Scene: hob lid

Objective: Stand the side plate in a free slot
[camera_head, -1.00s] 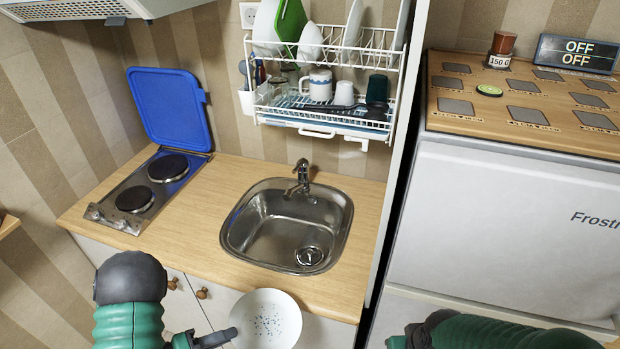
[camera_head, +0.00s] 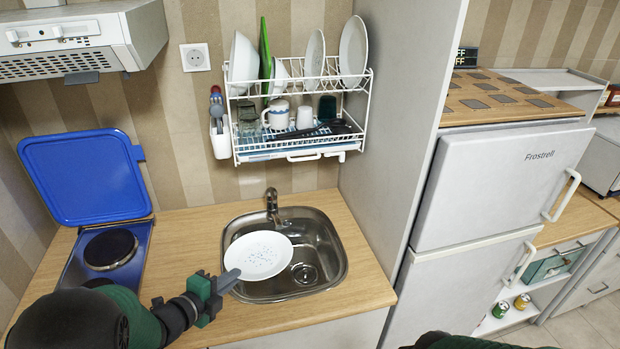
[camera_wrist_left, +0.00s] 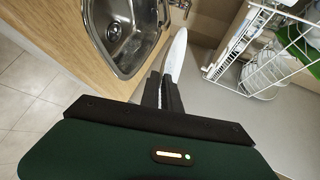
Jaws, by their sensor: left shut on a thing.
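The side plate (camera_head: 258,255) is white with small dark specks. My left gripper (camera_head: 228,280) is shut on its left edge and holds it over the sink, its face turned up toward the head. In the left wrist view the plate (camera_wrist_left: 177,52) shows nearly edge-on between the fingers (camera_wrist_left: 160,90). The white wire dish rack (camera_head: 297,88) hangs on the wall above and behind the sink. Its upper tier holds a bowl, a green board and several white dishes, with gaps between some of them. My right gripper is not in view; only a bit of my right arm shows at the bottom.
The sink (camera_head: 325,262) has a tap (camera_head: 272,205) at its back. The blue hob lid (camera_head: 85,177) stands open at the left. A tall white side panel (camera_head: 395,120) bounds the rack's right. Cups stand on the rack's lower tier. A cutlery holder (camera_head: 219,140) hangs at its left.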

